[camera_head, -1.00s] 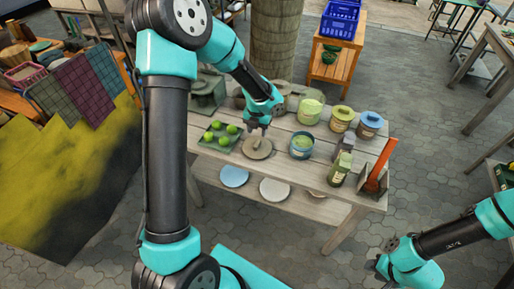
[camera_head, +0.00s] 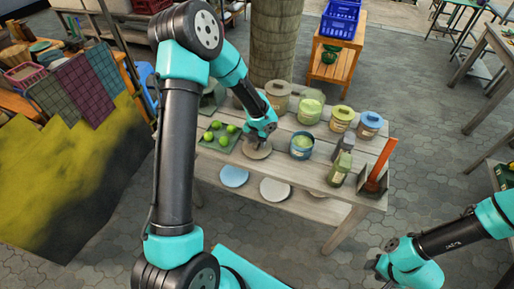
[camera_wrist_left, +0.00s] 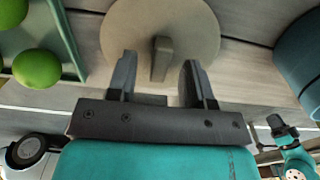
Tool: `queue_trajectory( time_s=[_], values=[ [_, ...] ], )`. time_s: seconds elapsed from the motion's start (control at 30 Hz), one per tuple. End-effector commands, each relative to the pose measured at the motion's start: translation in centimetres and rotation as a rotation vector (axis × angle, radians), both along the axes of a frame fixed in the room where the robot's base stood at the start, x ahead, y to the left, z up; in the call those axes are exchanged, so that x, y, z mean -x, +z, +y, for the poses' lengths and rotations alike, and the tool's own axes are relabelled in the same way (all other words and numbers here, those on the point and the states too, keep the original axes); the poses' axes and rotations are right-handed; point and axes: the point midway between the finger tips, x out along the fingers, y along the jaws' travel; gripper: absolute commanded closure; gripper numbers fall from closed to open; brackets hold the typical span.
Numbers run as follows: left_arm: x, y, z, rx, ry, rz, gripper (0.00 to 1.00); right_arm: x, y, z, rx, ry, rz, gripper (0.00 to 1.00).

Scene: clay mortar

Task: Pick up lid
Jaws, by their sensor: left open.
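The lid (camera_head: 258,151) is a round beige-brown disc on the wooden table, between the tray of green fruit and a blue pot. In the left wrist view the lid (camera_wrist_left: 126,30) shows its upright bar handle (camera_wrist_left: 161,58). My left gripper (camera_head: 257,143) is low over the lid. In the left wrist view my left gripper (camera_wrist_left: 158,64) is open, with the handle between its fingertips and visible gaps on both sides. My right gripper (camera_head: 380,266) is at the lower right, away from the table, and its jaws are too small to read.
The green tray (camera_head: 221,148) with several green fruits is left of the lid. The blue pot (camera_head: 301,147) is close on the right. Several lidded jars (camera_head: 341,121) stand behind. An orange upright piece (camera_head: 383,160) is at the right end. Plates lie on the lower shelf.

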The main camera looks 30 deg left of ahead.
Motion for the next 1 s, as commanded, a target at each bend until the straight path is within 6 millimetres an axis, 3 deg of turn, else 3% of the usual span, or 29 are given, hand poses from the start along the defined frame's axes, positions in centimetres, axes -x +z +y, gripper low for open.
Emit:
queue_trajectory(
  time_s=[0.13, 0.6, 1.0],
  values=[
    [0.01, -1.01, -0.03, 0.001, -0.001, 0.000, 0.53, 0.00, 0.00, 0.00, 0.000, 0.000, 0.000, 0.60],
    [-0.01, -0.99, -0.04, 0.001, -0.001, -0.001, 0.54, 0.00, 0.00, 0.00, 0.000, 0.000, 0.000, 0.60],
    [-0.01, -0.98, -0.04, 0.001, -0.001, -0.001, 0.92, 0.00, 0.00, 0.00, 0.000, 0.000, 0.000, 0.60]
  ],
)
